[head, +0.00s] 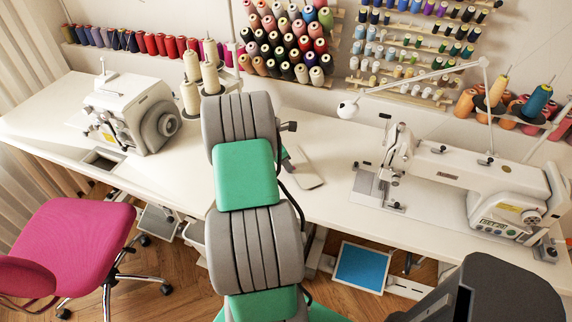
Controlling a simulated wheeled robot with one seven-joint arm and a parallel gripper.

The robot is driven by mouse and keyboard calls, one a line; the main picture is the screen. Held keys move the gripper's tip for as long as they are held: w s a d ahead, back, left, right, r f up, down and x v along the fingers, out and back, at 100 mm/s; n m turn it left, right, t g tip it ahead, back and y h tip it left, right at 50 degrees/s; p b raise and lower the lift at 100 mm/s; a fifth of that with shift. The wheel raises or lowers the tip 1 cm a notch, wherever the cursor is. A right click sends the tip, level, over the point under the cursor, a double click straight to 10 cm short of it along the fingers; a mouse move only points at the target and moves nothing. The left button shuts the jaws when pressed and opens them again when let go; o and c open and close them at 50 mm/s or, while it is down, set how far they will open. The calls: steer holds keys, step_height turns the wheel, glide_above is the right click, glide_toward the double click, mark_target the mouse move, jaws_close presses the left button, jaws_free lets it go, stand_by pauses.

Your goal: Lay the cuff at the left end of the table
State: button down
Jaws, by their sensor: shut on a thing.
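The white table (330,135) runs along the wall, and its left end (35,115) shows bare white top beyond the white machine there. I cannot make out a cuff for sure. A pale flat piece (308,169) shows just right of my arm on or over the table. I cannot tell what it is.
A white overlock machine (130,112) stands on the left half of the table, and a sewing machine (455,185) on the right. Thread cones (190,96) stand behind. A pink chair (75,245) is at the front left. The front strip by the overlock is narrow.

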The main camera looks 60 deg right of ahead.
steer(key=shift+f, duration=0.3)
steer(key=shift+f, duration=0.1)
steer(key=c, duration=1.4)
jaws_free()
steer(key=shift+c, duration=0.2)
steer(key=v, duration=1.2)
steer(key=w+a+r+m+t, duration=0.1)
steer(key=w+a+r+m, duration=0.2)
steer(key=a, duration=0.4)
steer(key=w+a+r+t, duration=0.25)
steer(key=w+a, duration=0.25)
steer(key=a, duration=0.3)
steer(key=s+a+m+t+y, duration=0.1)
steer(key=s+a+m, duration=0.1)
steer(key=a, duration=1.2)
steer(key=s+a+r+m+t+y, duration=0.1)
steer(key=a+m, duration=0.4)
steer(key=a, duration=1)
steer(key=shift+s+r+m+y, duration=0.2)
steer(key=shift+s+m+y, duration=0.1)
steer(key=shift+s+y, duration=0.65)
